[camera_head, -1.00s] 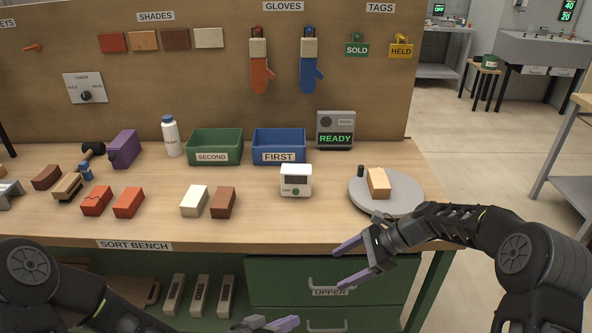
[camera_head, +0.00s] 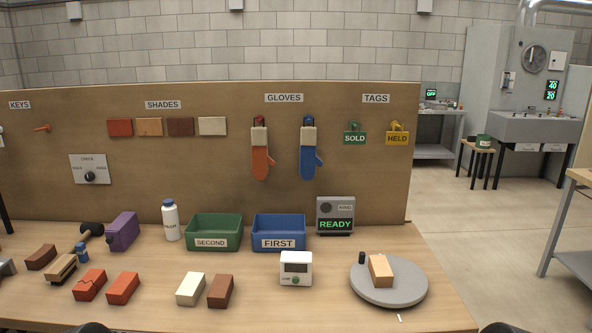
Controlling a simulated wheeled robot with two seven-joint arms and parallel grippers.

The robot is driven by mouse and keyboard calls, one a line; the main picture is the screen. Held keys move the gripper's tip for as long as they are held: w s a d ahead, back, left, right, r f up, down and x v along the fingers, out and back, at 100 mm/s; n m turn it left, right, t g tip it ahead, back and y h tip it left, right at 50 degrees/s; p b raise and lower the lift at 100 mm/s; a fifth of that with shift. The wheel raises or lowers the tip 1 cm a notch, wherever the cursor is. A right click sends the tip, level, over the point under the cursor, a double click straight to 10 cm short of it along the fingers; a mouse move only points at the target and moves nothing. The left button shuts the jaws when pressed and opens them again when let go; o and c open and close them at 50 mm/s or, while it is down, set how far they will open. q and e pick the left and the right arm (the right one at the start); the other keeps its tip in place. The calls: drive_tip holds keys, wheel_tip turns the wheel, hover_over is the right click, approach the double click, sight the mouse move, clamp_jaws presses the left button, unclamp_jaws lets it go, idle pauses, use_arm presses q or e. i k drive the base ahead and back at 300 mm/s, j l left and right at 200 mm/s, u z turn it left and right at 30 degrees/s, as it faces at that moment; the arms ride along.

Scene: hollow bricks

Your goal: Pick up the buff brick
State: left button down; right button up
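The buff brick (camera_head: 381,271) lies on the round grey turntable (camera_head: 405,295) at the right end of the bench. It stands apart from the other bricks, with a small dark knob (camera_head: 361,257) beside it at its back left. Neither of my grippers is in view. Only dark rounded bits of my arms show at the bottom edge, so the state of both grippers is hidden.
A white timer (camera_head: 296,268) stands left of the turntable. Cream (camera_head: 190,289) and brown (camera_head: 221,291) bricks lie further left, then red ones (camera_head: 123,288). Green (camera_head: 214,231) and blue (camera_head: 278,231) bins and a READY device (camera_head: 335,215) stand behind. The bench front right of the brown brick is clear.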

sight(381, 274)
drive_tip(key=i+l+z, duration=0.1)
drive_tip(key=l, duration=0.25)
drive_tip(key=l+z, duration=0.1)
drive_tip(key=l, duration=0.25)
drive_tip(key=i+l+z, duration=0.1)
drive_tip(key=l, duration=0.2)
drive_tip(key=i+l+z, duration=0.1)
drive_tip(key=i+l, duration=0.05)
drive_tip(key=l, duration=0.15)
